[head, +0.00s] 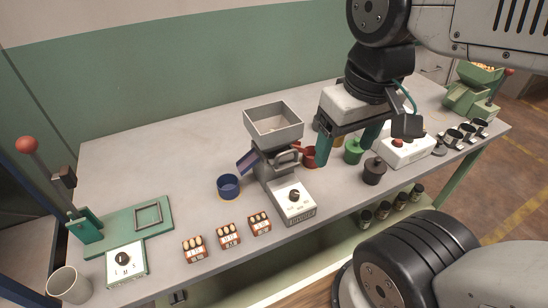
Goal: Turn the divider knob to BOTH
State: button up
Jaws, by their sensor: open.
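The grey hopper machine (273,122) stands mid-table, with an open square funnel on top. A white panel on its front base carries a black round knob (294,196), taken to be the divider knob. Its markings are too small to read, so I cannot tell its setting. A blue chute sticks out on the machine's left and a red one on its right. My gripper (345,154) has teal fingers, points down and is open, with nothing visible between them. It appears above and to the right of the knob, clear of it.
A blue cup (228,187) and red cup (309,157) flank the machine. Green (353,152) and black (374,171) pots stand at right near a white button box (403,150).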

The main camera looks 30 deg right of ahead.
aim_at(293, 195)
jog(key=u, duration=0.4)
jog(key=k, duration=1)
jog(key=u, duration=0.65)
jog(key=i, duration=0.35)
